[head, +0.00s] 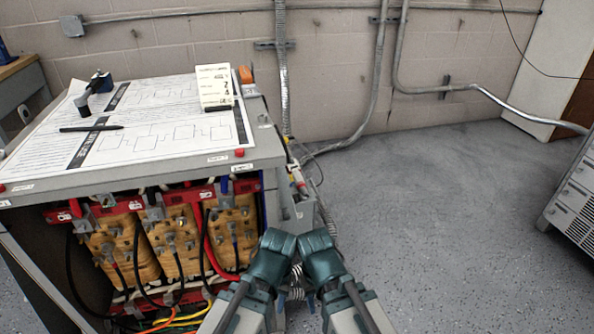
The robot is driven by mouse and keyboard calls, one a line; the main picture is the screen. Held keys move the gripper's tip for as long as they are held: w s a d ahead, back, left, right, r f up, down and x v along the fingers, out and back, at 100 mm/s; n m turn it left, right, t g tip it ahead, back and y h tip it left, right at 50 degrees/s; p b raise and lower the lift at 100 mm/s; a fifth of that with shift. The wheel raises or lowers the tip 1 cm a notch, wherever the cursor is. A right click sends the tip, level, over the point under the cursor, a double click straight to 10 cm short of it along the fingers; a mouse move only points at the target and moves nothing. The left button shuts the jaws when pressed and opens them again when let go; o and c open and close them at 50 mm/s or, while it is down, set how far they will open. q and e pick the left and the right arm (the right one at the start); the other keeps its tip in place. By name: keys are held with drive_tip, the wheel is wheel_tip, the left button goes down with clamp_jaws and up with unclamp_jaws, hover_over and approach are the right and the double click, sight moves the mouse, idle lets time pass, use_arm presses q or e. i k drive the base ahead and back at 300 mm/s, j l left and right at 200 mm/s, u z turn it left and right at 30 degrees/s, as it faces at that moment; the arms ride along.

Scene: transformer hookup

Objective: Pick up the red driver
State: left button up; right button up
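I cannot clearly pick out a red driver. Several small tool-like items with red, yellow and white parts (297,178) sit along the right side of the transformer cabinet (217,160), too small to tell apart. An orange item (245,74) stands at the back right corner of the cabinet top. Two teal and grey links of my arms show at the bottom centre, close together, just right of the cabinet's front.
Papers with diagrams (160,135), a black pen (91,128), a blue and black tool (95,90) and a cream box (214,86) are on the cabinet top. Open coils (175,240) and cables face front. Floor (440,220) to the right is clear up to a grey unit (577,195).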

sight(296, 173)
drive_tip(key=i+l+u, duration=0.2)
drive_tip(key=l, duration=0.3)
drive_tip(key=i+l+u, duration=0.1)
drive_tip(key=l+u, duration=0.15)
drive_tip(key=l, duration=0.3)
drive_tip(key=l+u, duration=0.2)
drive_tip(key=l, duration=0.35)
drive_tip(key=i+l+u, duration=0.2)
drive_tip(key=l, duration=0.15)
drive_tip(key=i+l+u, duration=0.25)
drive_tip(key=l+u, duration=0.2)
drive_tip(key=l, duration=0.3)
drive_tip(key=i+l+u, duration=0.25)
drive_tip(key=l, duration=0.2)
drive_tip(key=k, duration=0.1)
